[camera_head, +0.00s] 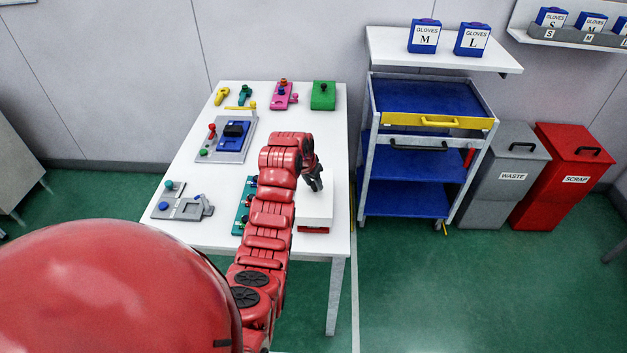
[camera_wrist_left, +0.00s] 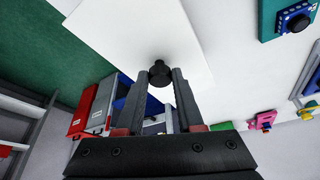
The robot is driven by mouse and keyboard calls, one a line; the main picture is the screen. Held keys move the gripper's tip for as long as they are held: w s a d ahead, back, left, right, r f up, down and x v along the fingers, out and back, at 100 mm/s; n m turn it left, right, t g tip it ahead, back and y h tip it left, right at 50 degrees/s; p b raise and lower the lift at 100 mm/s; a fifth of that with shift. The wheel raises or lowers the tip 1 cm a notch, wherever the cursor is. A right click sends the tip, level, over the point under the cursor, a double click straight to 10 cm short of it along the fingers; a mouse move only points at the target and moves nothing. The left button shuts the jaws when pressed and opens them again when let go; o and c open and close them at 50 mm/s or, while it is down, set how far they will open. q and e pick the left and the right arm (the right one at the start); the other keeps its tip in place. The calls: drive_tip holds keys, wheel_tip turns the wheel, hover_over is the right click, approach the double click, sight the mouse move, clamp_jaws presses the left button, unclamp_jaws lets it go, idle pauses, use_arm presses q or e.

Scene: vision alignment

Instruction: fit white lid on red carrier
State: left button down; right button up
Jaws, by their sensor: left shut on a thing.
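The white lid (camera_head: 314,212) is a square white slab near the front right corner of the table. It also fills the upper middle of the left wrist view (camera_wrist_left: 140,35). Part of the red carrier (camera_head: 314,230) shows as a small red strip low under the lid's front side; the rest is hidden. I cannot tell whether the lid is fully seated. My left gripper (camera_head: 316,184) is above the lid, its fingers shut on the lid's black knob (camera_wrist_left: 160,72). My right gripper is in neither view.
On the white table (camera_head: 330,150) stand a grey fixture with a blue block (camera_head: 234,134), a grey fixture (camera_head: 182,207), a teal fixture (camera_head: 243,207) partly behind my arm, and pink (camera_head: 284,95) and green (camera_head: 323,96) blocks. A blue-shelved cart (camera_head: 420,165) stands to the right.

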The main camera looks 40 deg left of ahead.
sight(313, 189)
use_arm(q)
drive_tip(key=shift+f+b, duration=0.8)
drive_tip(key=shift+f, duration=0.95)
drive_tip(key=shift+c, duration=2.3)
unclamp_jaws()
drive_tip(key=shift+r, duration=0.3)
drive_tip(key=b+v, duration=0.1)
drive_tip(key=v, duration=0.5)
drive_tip(key=shift+s+r, duration=0.1)
drive_tip(key=shift+r, duration=0.05)
drive_tip(key=p+v, duration=0.7)
drive_tip(key=v, duration=0.3)
drive_tip(key=shift+s+r, duration=0.2)
